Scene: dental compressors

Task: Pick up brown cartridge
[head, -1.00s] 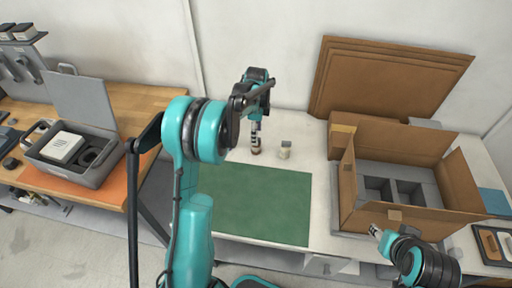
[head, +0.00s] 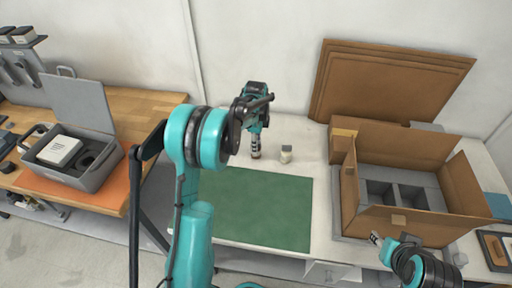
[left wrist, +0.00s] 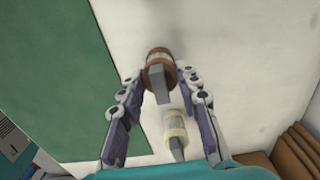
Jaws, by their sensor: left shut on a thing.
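The brown cartridge (left wrist: 158,62) is a short, ridged brown cylinder with a grey tab, seen between the two fingertips in the left wrist view. My left gripper (left wrist: 160,75) is shut on it from both sides. In the head view my left gripper (head: 256,146) points down behind the green mat, and the lower end of the brown cartridge (head: 256,155) shows under it, at or just above the white tabletop. My right gripper (head: 376,238) is near the front of the open carton; its finger gap is too small to judge.
A cream cartridge (head: 286,154) stands just right of the brown one, and in the left wrist view (left wrist: 174,126). The green mat (head: 255,205) lies bare in front. An open carton (head: 455,195) with grey compartments stands right. A grey case (head: 75,165) sits on the left bench.

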